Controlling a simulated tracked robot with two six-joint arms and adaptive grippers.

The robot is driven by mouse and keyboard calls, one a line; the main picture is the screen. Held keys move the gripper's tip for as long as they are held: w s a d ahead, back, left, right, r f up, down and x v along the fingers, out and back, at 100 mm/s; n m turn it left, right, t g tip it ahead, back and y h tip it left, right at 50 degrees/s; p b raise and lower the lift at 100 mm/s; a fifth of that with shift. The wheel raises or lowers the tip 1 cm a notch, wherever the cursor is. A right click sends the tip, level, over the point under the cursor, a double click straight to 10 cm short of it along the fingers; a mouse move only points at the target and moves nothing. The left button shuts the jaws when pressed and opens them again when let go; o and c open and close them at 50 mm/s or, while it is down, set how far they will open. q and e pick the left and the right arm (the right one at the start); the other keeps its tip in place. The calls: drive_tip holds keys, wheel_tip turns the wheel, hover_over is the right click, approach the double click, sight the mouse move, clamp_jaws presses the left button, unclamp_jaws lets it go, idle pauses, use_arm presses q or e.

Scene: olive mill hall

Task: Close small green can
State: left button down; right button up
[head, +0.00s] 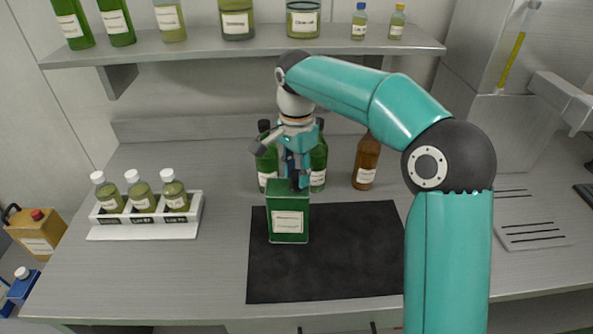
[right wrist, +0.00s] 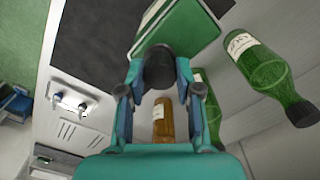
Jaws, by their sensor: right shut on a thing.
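The small green can (head: 289,215) stands upright on the back left of the black mat (head: 345,262), its pale label facing me. My right gripper (head: 297,181) comes down from above at the can's top. In the right wrist view the fingers (right wrist: 158,82) are shut on a black cap (right wrist: 159,66), which shows over the green top of the can (right wrist: 180,30). I cannot tell whether the cap is seated or just above the opening. My left gripper is not in view.
Green bottles (head: 318,165) and a brown bottle (head: 367,163) stand close behind the can. A white rack (head: 145,227) with three capped bottles is at left. A shelf (head: 240,43) with several bottles runs above. The mat's front and right are clear.

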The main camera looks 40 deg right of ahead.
drive_tip(key=shift+f, duration=0.45)
idle(1.5)
drive_tip(key=o, duration=1)
drive_tip(key=shift+c, duration=1.1)
